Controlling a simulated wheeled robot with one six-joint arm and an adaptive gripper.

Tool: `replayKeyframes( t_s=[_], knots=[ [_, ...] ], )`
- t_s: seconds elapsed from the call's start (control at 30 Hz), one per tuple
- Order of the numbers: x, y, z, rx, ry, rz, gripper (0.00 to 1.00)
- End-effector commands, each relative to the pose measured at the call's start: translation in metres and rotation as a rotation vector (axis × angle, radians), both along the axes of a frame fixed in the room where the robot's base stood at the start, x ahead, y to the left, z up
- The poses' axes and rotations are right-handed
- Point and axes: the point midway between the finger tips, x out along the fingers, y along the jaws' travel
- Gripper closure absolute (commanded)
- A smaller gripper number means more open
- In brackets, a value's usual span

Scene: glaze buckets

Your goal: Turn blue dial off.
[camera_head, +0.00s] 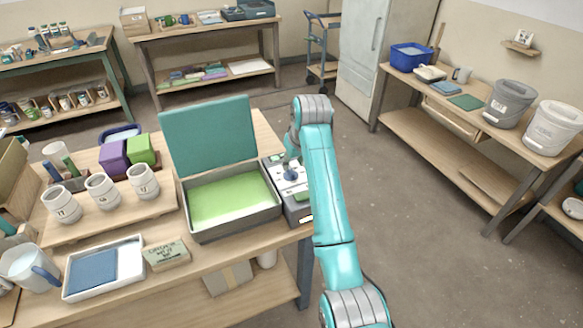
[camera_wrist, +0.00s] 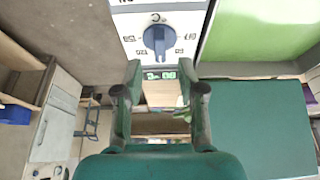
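The blue dial (camera_head: 290,175) sits on the white top panel of a grey control box (camera_head: 299,208) at the right end of the workbench. In the wrist view the dial (camera_wrist: 158,40) is near the top centre, with its ridge running roughly up and down the picture. In the head view my arm hides most of the gripper.
A grey box with a green interior (camera_head: 235,198) and raised teal lid (camera_head: 208,135) stands directly left of the control box. White cups (camera_head: 143,180), a tray (camera_head: 104,268) and a mug (camera_head: 28,266) are farther left. The floor to the right is clear.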

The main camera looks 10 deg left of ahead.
Motion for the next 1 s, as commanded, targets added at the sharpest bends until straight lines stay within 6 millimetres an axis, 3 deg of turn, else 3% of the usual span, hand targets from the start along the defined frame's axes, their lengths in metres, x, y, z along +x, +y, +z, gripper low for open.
replayKeyframes(
  t_s=[0.1,0.3,0.7,0.87,1.0],
  knots=[
    [0.006,0.004,-0.019,-0.001,0.003,0.0,0.6],
    [0.013,0.009,-0.038,-0.001,0.001,0.0,0.6],
    [0.015,0.01,-0.044,0.0,0.0,0.0,0.6],
    [0.015,0.01,-0.043,0.0,0.0,0.0,1.0],
    [0.015,0.01,-0.044,0.0,0.0,0.0,1.0]
  ],
)
